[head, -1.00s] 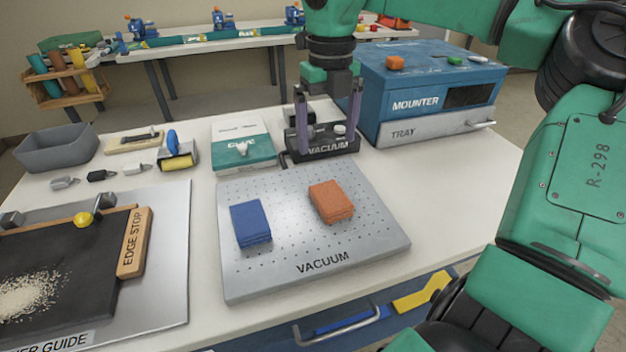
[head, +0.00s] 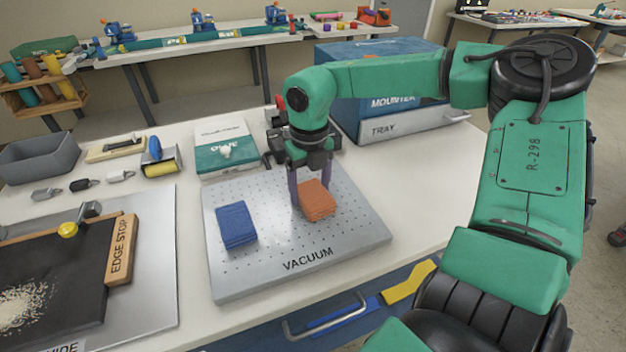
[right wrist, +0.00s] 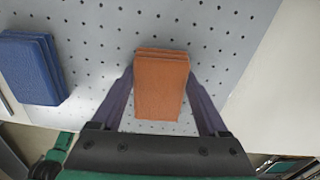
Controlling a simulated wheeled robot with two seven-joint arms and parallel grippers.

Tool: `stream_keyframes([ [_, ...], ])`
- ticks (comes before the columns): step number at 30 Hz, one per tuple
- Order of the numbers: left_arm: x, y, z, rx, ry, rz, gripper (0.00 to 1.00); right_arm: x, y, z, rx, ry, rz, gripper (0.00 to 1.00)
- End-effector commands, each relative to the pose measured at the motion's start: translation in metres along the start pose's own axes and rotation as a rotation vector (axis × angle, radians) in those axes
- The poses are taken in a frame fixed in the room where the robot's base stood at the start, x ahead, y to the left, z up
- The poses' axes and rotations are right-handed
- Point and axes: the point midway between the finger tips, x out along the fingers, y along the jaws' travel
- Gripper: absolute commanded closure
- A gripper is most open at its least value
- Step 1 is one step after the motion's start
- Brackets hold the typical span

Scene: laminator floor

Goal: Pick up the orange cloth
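The orange cloth (head: 317,203) is a folded block lying flat on the grey perforated vacuum plate (head: 300,279). It also shows in the right wrist view (right wrist: 160,88), between the two fingers. My right gripper (head: 309,187) is low over the cloth, pointing down. Its dark purple fingers stand apart, one on each side of the cloth. Whether they touch its sides cannot be told. My left gripper is not in view.
A folded blue cloth (head: 237,226) lies left of the orange one on the same plate. A green-and-white box (head: 226,151) stands behind the plate, and the blue mounter (head: 365,85) behind right. The edge stop (head: 121,250) is at left. The tabletop right of the plate is clear.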

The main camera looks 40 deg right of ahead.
Motion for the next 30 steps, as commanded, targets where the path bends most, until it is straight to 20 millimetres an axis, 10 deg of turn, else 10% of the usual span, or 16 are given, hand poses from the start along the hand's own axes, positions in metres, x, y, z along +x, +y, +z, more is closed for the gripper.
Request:
stream_keyframes([
  [3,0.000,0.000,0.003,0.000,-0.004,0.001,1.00,0.000,0.000,0.000,0.000,0.000,0.000,0.79],
  [16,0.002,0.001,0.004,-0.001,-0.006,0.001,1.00,-0.019,0.000,0.001,0.000,-0.004,0.000,0.79],
  [30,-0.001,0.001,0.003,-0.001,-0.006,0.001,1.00,-0.173,0.000,0.001,0.001,-0.004,-0.002,0.79],
])
